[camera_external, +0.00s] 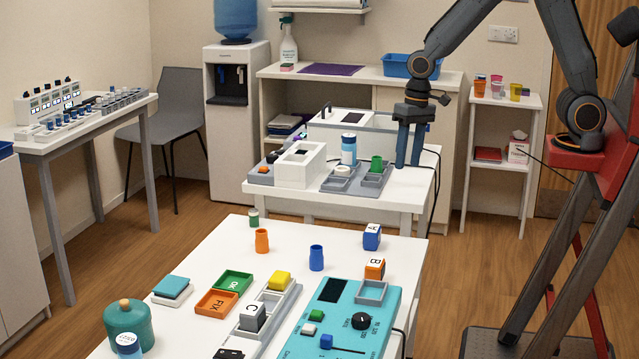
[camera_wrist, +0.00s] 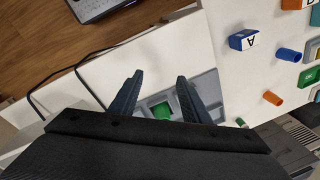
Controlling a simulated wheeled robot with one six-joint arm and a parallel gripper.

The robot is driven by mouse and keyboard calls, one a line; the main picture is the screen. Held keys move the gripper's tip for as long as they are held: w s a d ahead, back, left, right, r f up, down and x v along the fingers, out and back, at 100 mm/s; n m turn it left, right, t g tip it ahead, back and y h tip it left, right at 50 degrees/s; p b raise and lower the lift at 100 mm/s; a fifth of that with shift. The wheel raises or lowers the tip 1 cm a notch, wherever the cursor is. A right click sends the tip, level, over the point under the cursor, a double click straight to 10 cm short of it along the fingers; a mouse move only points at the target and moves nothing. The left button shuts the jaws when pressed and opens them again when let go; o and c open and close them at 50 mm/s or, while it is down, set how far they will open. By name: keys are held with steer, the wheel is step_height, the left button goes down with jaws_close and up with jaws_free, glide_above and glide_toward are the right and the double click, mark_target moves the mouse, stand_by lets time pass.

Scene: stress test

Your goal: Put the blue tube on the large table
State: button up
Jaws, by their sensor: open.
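The blue tube (camera_external: 316,257) stands upright on the near white table (camera_external: 205,262), the larger of the two white tables in the middle. It also shows in the wrist view (camera_wrist: 289,55), to the right of my fingers. My gripper (camera_external: 409,150) points down over the right side of the farther, smaller white table (camera_external: 420,184), well away from the tube. In the wrist view my gripper (camera_wrist: 158,97) is open, its fingers apart with nothing held. A green piece (camera_wrist: 161,110) in a grey tray (camera_wrist: 208,84) shows between and below the fingers.
Near the tube are an orange tube (camera_external: 262,241), a green tube (camera_external: 253,217), a blue lettered block (camera_external: 372,237) and an orange lettered block (camera_external: 375,269). A teal panel (camera_external: 340,318) lies nearer. A blue-capped bottle (camera_external: 348,149) stands on the farther table.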

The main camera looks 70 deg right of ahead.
steer(key=s+d+f+n, duration=0.1)
steer(key=s+d+n, duration=0.2)
steer(key=s, duration=0.4)
steer(key=s+d+f+n+h, duration=0.1)
steer(key=s+d+n, duration=0.2)
steer(key=s+d, duration=0.3)
steer(key=shift+s+d, duration=0.3)
steer(key=shift+s, duration=0.4)
